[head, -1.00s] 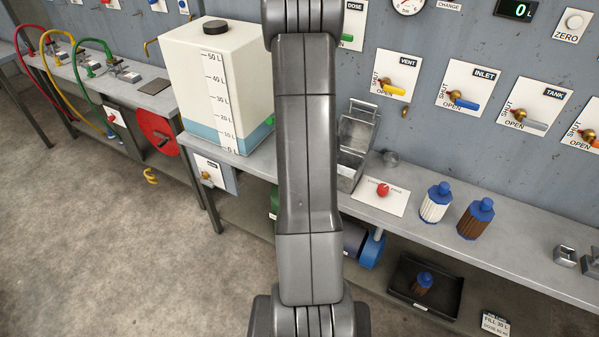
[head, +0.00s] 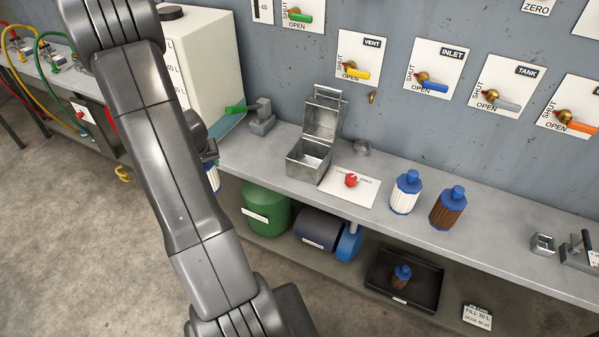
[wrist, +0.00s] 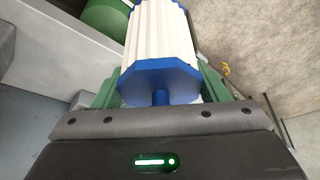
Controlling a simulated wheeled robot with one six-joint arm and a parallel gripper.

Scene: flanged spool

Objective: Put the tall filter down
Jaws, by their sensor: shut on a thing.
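The tall filter (wrist: 160,35), white and pleated with blue end caps, is held in my gripper (wrist: 161,85). Green fingers press on both its sides in the wrist view. One blue cap with a short stub faces the wrist camera, and the far end runs out of frame. In the head view, only a strip of the filter (head: 213,177) shows beside my arm, in front of the bench edge. My arm hides most of the gripper there.
On the bench (head: 480,245) stand a white filter (head: 404,194), a brown filter (head: 447,210), an open metal box (head: 309,160) and a card with a red knob (head: 350,181). A white tank (head: 205,60) is behind my arm.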

